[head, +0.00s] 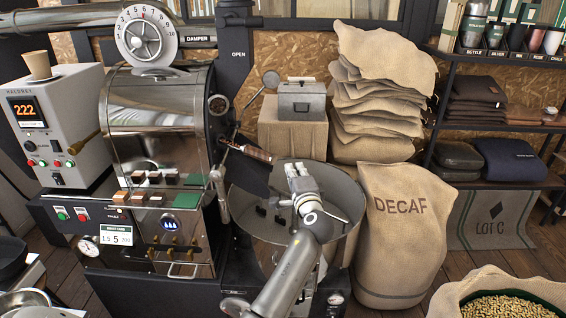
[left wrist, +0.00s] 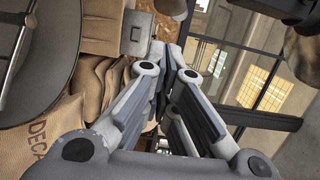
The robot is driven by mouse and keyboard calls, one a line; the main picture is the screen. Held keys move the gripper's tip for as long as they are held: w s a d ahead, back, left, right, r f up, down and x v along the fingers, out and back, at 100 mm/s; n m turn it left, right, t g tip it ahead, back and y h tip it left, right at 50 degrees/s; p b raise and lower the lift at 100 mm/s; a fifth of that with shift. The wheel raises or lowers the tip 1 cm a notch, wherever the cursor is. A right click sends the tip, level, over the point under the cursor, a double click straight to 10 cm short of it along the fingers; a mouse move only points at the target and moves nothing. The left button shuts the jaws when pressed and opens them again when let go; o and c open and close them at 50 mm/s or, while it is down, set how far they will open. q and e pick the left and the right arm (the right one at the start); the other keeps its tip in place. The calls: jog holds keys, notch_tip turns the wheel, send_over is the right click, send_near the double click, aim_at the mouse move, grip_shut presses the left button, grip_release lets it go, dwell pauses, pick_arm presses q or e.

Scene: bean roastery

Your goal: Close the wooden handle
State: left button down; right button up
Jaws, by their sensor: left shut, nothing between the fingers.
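A short wooden handle (head: 258,154) on a dark metal lever sticks out to the right from the roaster drum's front, above the round cooling bin (head: 335,205). The lever slopes slightly down to the right. My left gripper (head: 292,167) is over the bin, to the right of and a little below the handle in the picture, visibly apart from it. Its fingers (left wrist: 166,48) are together and empty in the left wrist view. I cannot make out the wooden handle in that view. My right gripper is in neither view.
The roaster drum (head: 155,125) with its control panel stands at the left. A black post with an OPEN label (head: 238,75) rises behind the lever. A DECAF sack (head: 400,235) stands right of the bin, and folded sacks (head: 375,110) are stacked behind.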

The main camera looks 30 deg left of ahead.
aim_at(254, 155)
pick_arm(q)
jog(key=a, duration=1)
jog(key=w+a, duration=0.1)
jog(key=a, duration=0.4)
jog(key=shift+f, duration=0.1)
jog(key=shift+a, duration=0.35)
jog(key=shift+r, duration=0.2)
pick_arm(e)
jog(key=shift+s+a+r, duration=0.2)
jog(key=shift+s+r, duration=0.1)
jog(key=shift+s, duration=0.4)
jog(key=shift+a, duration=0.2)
